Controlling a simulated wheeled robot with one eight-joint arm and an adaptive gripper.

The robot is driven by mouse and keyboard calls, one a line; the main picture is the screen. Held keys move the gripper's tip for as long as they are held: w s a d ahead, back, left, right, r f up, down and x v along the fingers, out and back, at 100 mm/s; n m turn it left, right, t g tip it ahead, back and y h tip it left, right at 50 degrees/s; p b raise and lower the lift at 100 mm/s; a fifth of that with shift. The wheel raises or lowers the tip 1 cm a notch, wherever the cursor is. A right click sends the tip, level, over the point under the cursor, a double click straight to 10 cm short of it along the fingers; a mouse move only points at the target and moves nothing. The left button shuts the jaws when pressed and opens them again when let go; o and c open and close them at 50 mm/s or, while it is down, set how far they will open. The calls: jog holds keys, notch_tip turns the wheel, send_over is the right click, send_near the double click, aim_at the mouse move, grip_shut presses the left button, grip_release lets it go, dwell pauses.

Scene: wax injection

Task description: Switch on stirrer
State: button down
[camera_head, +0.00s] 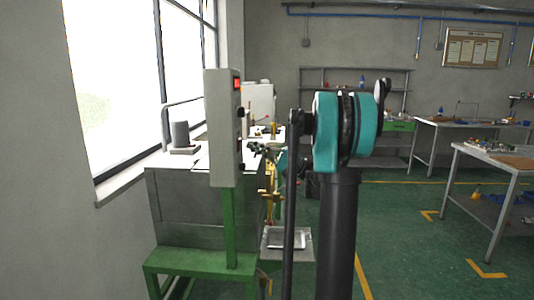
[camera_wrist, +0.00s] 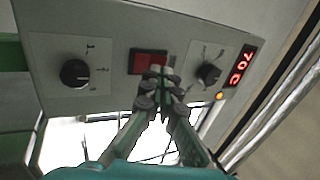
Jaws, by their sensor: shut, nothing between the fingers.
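The grey control panel (camera_wrist: 112,40) fills the upper part of the wrist view and appears tilted. It carries a black knob (camera_wrist: 75,73) on a white scale plate at the left, a red rocker switch (camera_wrist: 143,62) in the middle and a second black knob (camera_wrist: 208,73) at the right. Which control belongs to the stirrer I cannot read. My gripper (camera_wrist: 162,74) is shut and empty, its tips over the lower right of the red switch; whether they touch it I cannot tell. In the head view the control box (camera_head: 222,140) stands edge-on, with my gripper (camera_head: 258,148) close to its right face.
A lit red display (camera_wrist: 240,65) seems to read 70C, beside an orange lamp (camera_wrist: 219,96). The box stands on a green frame (camera_head: 205,258) beside a metal tank (camera_head: 180,215). A window is behind at left. Workbenches (camera_head: 490,165) stand right, with open green floor between.

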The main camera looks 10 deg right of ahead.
jog(key=shift+x, duration=0.95)
jog(key=shift+r, duration=0.1)
